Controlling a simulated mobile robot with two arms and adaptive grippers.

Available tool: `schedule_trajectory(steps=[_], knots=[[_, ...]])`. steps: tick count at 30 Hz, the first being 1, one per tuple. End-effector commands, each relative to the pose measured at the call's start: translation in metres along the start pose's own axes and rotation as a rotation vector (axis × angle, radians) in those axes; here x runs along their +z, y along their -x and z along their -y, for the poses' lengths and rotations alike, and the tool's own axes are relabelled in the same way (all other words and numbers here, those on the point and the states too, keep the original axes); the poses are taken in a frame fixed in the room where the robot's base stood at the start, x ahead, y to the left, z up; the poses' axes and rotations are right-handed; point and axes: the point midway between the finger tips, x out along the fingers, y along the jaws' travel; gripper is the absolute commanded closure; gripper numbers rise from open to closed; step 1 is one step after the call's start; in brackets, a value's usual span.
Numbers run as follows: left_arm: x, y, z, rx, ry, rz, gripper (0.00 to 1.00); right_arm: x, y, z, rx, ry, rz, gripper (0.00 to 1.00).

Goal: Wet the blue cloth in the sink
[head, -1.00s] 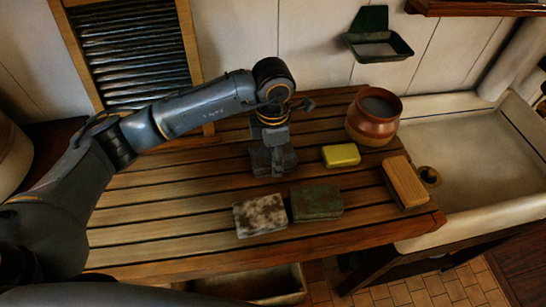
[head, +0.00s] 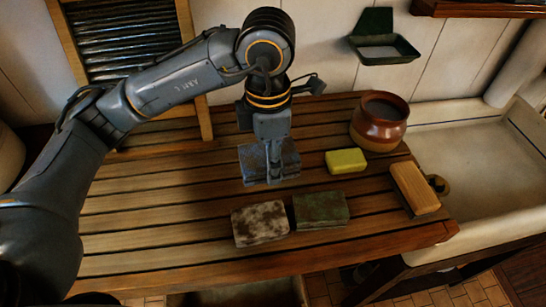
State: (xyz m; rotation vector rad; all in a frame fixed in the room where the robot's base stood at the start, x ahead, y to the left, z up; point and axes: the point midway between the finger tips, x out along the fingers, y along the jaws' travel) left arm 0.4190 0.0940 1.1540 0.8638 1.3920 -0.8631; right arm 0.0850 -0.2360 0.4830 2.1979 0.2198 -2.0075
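The blue cloth (head: 254,163) is a folded, dark blue-grey block in the middle of the head view. My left gripper (head: 272,172) points straight down at it and is shut on it. The cloth looks larger than before and appears raised above the slatted wooden counter (head: 160,215). The fingers cover part of the cloth. The pale sink (head: 490,175) is at the right, beyond the counter's end, and the visible part of its basin is empty. My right gripper is not in view.
On the counter are a yellow sponge (head: 346,161), a brown pot (head: 379,132), a wooden brush-like block (head: 414,188), a green block (head: 321,209) and a mottled brown-white block (head: 260,223). A green soap holder (head: 384,45) hangs on the wall.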

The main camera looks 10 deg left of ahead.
Motion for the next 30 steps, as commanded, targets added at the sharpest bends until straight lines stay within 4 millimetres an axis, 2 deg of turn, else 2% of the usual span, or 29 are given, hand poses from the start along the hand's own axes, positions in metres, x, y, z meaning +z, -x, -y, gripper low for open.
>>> schedule_trajectory(steps=[1, 6, 12, 18, 30], knots=[[-0.004, 0.002, 0.009, 0.006, -0.004, 0.002, 0.74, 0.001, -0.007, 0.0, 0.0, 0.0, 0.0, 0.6], [-0.015, 0.016, 0.037, 0.004, -0.002, 0.002, 0.74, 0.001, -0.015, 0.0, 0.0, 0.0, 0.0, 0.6], [-0.022, 0.026, 0.057, 0.001, 0.0, 0.001, 0.74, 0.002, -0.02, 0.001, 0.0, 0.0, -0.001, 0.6], [-0.026, 0.037, 0.064, 0.0, 0.001, 0.0, 0.74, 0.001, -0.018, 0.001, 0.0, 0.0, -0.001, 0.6], [-0.025, 0.069, 0.064, 0.001, 0.002, 0.001, 0.74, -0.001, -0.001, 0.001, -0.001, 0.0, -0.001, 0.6]])
